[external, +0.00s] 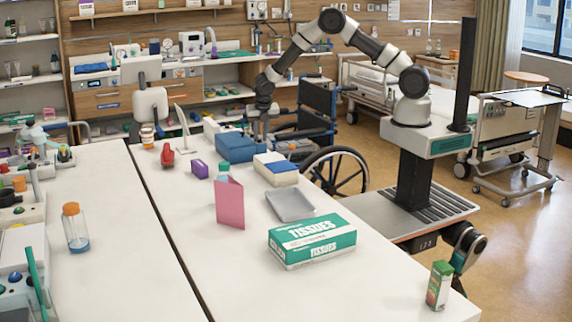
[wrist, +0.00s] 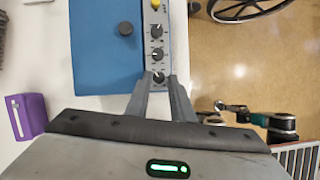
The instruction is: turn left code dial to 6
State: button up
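A blue box (wrist: 95,50) with a grey strip (wrist: 148,30) along its right side shows in the wrist view. The strip carries three dark dials in a row: a far dial (wrist: 157,31), a middle dial (wrist: 157,54) and a near dial (wrist: 158,77). Which one is the left code dial I cannot tell, and their numbers are too small to read. My gripper (wrist: 160,77) is open, its fingertips on either side of the near dial; contact is not clear. In the external view my gripper (external: 258,138) points down at the blue box (external: 236,146), hiding the dials.
A purple box (wrist: 30,115) stands left. In the external view, a white-and-blue box (external: 276,168), a grey tray (external: 290,205) and a tissue box (external: 312,240) stand nearer the camera. A wheelchair (external: 335,170) is beside the table.

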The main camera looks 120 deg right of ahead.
jog(key=shift+w, duration=0.1)
jog(key=n+t, duration=0.1)
jog(key=n, duration=0.2)
jog(key=s+n+t, duration=0.1)
jog(key=n, duration=0.2)
jog(key=shift+d+r+t+p, duration=0.1)
jog(key=shift+t+p, duration=0.2)
jog(key=n+t+y+p, duration=0.1)
jog(key=n+p, duration=0.1)
jog(key=n, duration=0.2)
jog(key=shift+s+d+r, duration=0.1)
jog(key=shift+s, duration=0.05)
jog(key=shift+r+n+t, duration=0.25)
jog(key=shift+n+t, duration=0.05)
jog(key=shift+n, duration=0.2)
jog(key=p+v, duration=0.3)
jog(key=v, duration=1.4)
jog(key=w+a+r+m, duration=0.3)
jog(key=a+r+m, duration=0.1)
jog(key=a, duration=0.3)
jog(key=w+a+r+m+g+b, duration=0.1)
jog(key=w+a+r+m, duration=0.2)
jog(key=a+r+m, duration=0.2)
notch_tip(320, 180, up, 2)
jog(key=shift+a+r+m, duration=0.25)
jog(key=shift+a+m, duration=0.05)
jog(key=shift+a, duration=0.85)
jog(key=shift+w, duration=0.15)
